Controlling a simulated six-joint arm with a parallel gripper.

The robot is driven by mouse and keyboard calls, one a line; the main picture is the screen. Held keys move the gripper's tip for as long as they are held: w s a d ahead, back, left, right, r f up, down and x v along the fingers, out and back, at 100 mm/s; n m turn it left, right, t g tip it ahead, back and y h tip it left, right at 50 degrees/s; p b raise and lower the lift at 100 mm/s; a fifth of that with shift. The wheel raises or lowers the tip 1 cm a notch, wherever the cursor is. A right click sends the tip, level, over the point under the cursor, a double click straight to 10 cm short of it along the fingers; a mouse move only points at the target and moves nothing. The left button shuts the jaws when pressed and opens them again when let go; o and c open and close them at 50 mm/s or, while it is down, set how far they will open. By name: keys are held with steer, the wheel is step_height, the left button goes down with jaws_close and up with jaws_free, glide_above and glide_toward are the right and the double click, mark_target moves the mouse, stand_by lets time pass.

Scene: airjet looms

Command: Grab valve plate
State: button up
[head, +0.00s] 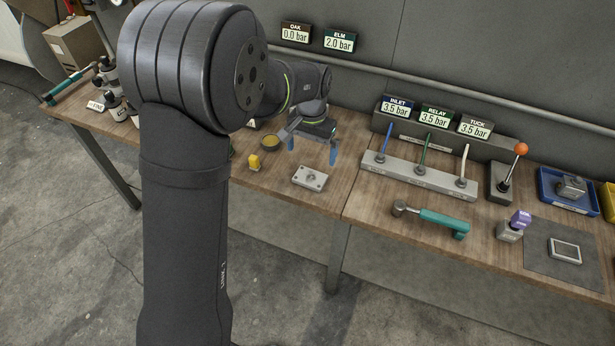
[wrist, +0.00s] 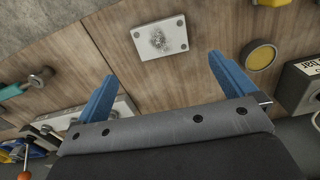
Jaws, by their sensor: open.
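The valve plate (head: 310,178) is a small light-grey rectangular metal plate with corner holes, lying flat on the wooden bench. In the wrist view the plate (wrist: 158,38) lies beyond the fingertips, roughly midway between them, with a dark speckled patch at its middle. My gripper (head: 312,147) has blue fingers and hangs above the bench, behind the plate in the head view. In the wrist view my gripper (wrist: 165,75) is open and empty, its two blue fingers wide apart. It does not touch the plate.
A yellow object (head: 254,162) stands left of the plate, and a round yellow-topped item (wrist: 260,56) sits nearby. A grey rack (head: 418,176) holds blue, green and white rods.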

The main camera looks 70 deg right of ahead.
mark_target(310, 177)
step_height(310, 177, down, 10)
steer(key=shift+r, duration=0.1)
steer(key=c, duration=1.1)
steer(key=shift+o, duration=0.2)
